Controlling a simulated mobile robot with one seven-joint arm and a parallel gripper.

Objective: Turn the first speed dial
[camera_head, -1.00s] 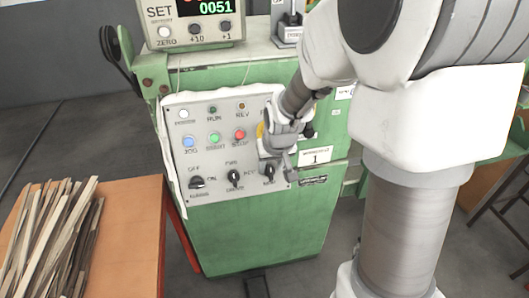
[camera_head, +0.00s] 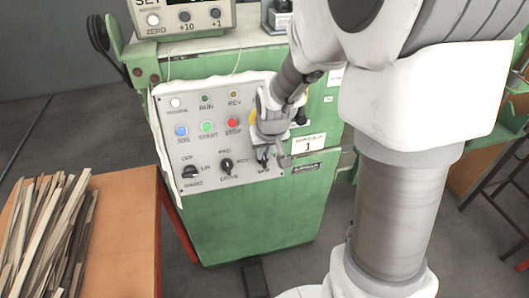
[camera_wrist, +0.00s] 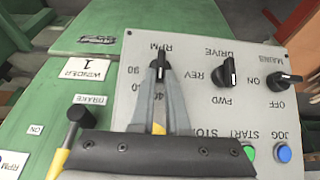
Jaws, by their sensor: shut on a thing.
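The speed dial (camera_wrist: 161,56) is a black knob labelled RPM, at the lower right of the light grey panel (camera_head: 196,147) on the green winder. It also shows as a small dark knob in the head view (camera_head: 262,154). My gripper (camera_wrist: 160,74) is shut on this dial, one grey finger on each side of it. The head view shows my gripper (camera_head: 268,152) against the panel's right edge. The fingers cover part of the dial's scale; 90 and 40 can be read beside them.
The drive switch (camera_wrist: 226,74) and mains switch (camera_wrist: 285,78) stand beside the dial. Coloured push buttons (camera_head: 207,126) sit above. A brake lever (camera_wrist: 78,116) lies close to my gripper. A workbench (camera_head: 125,235) with wooden strips (camera_head: 45,235) stands at left.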

